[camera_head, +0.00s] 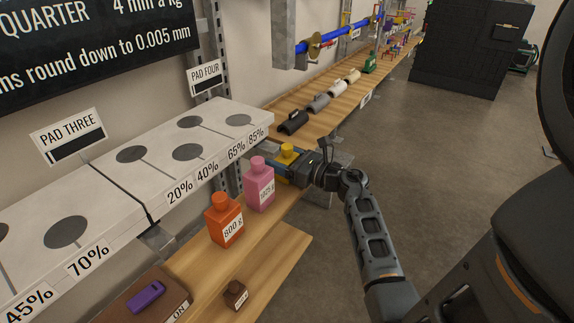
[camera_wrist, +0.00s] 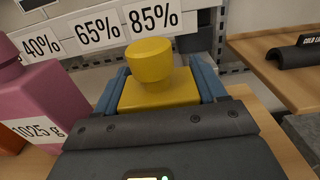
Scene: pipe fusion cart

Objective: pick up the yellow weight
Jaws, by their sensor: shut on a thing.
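The yellow weight (camera_head: 287,151) is a squat block with a round knob on top. It stands upright at the right end of the wooden shelf, to the right of the pink weight. In the wrist view the yellow weight (camera_wrist: 157,80) sits between the two blue fingers of my gripper (camera_wrist: 160,88). My gripper (camera_head: 283,166) is shut on its body from the side, with the knob above the fingers. The weight's base is hidden by the gripper, so I cannot tell whether it touches the shelf.
The pink 1025 g weight (camera_head: 259,185) stands close at left, with the orange 800 g weight (camera_head: 224,220) beyond it. A small brown weight (camera_head: 235,295) is lower down. The white pad ledge (camera_head: 110,185) overhangs behind. Open floor (camera_head: 440,150) lies at right.

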